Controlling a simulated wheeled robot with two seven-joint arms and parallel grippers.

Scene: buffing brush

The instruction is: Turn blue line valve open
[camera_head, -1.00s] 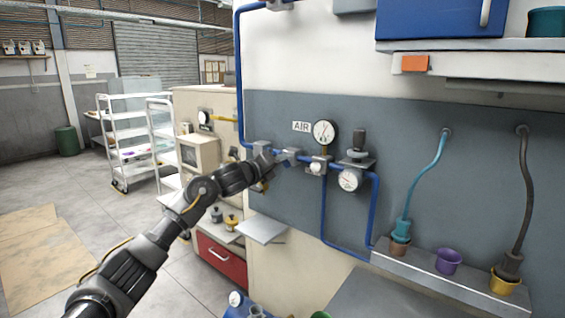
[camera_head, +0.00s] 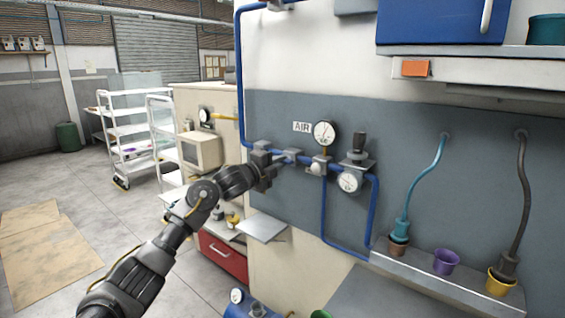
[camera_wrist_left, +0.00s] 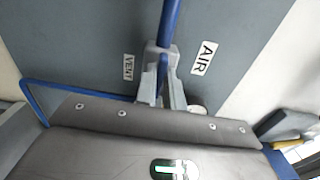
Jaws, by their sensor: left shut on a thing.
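The blue air line (camera_head: 324,215) runs along the grey wall panel, under the AIR sign (camera_head: 301,127). The AIR sign also shows in the left wrist view (camera_wrist_left: 204,58). My left gripper (camera_head: 270,165) is at the left part of this line, against the wall, and hides much of the valve there. In the left wrist view my gripper's grey fingers (camera_wrist_left: 161,92) are shut around a narrow blue part, the valve handle (camera_wrist_left: 163,68), in line with the blue pipe (camera_wrist_left: 170,20). The handle's exact angle is hard to tell. My right gripper is not in view.
A round gauge (camera_head: 325,132) and a regulator with a second gauge (camera_head: 349,181) are right of my gripper. A small grey shelf (camera_head: 261,227) juts out below it. A ledge with coloured cups (camera_head: 446,262) is at the lower right.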

